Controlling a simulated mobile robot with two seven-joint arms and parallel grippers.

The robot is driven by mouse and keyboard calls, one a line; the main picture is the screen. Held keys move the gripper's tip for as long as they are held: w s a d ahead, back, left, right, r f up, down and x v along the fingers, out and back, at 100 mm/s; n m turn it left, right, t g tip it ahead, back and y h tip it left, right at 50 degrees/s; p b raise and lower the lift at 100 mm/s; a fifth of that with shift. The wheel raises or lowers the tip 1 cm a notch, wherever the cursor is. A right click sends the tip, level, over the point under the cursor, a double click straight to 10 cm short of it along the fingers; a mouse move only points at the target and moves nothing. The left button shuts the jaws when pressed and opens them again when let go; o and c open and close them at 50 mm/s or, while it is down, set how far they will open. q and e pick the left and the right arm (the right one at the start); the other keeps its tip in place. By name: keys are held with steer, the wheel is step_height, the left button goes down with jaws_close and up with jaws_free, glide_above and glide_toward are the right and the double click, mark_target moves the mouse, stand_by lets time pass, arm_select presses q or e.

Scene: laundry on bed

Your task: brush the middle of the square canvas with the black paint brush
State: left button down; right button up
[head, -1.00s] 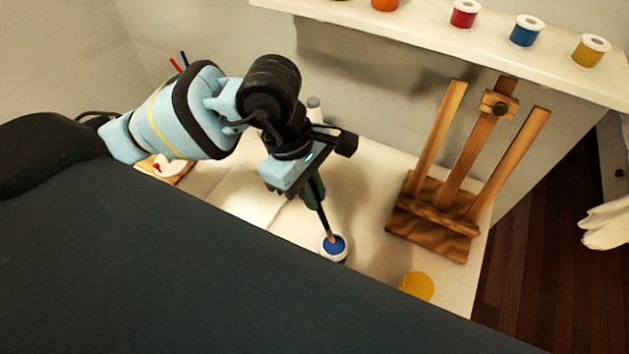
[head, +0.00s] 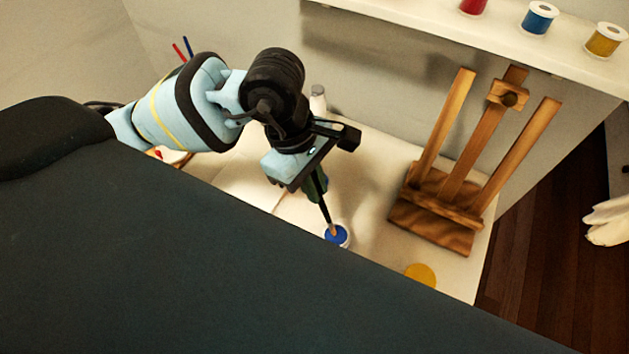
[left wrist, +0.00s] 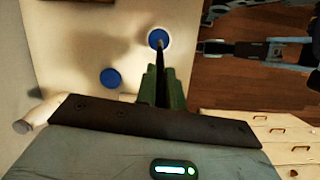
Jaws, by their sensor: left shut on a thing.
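My left gripper (head: 316,187) is shut on the black paint brush (head: 325,212), which tilts downward.
A wooden easel (head: 455,180) stands empty at the table's right. A yellow disc (head: 420,274) lies near the front edge, and a blue disc (left wrist: 110,77) shows in the left wrist view. A dark surface covers the foreground.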

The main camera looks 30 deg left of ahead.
arm_select(q)
steer(key=shift+f+b, duration=0.3)
steer(key=shift+f, duration=0.2)
arm_select(e)
steer(key=shift+s+f, duration=0.35)
steer(key=shift+f, duration=0.1)
stand_by(0.6)
stand_by(0.5)
arm_select(q)
steer(key=shift+r+p, duration=0.35)
steer(key=shift+r, duration=0.3)
steer(key=shift+r+p, duration=1.25)
steer(key=shift+r, duration=1.65)
arm_select(e)
steer(key=w+r+t, duration=0.1)
steer(key=w+r, duration=0.3)
steer(key=r, duration=0.1)
steer(key=shift+r, duration=0.15)
arm_select(q)
steer(key=shift+f, duration=0.1)
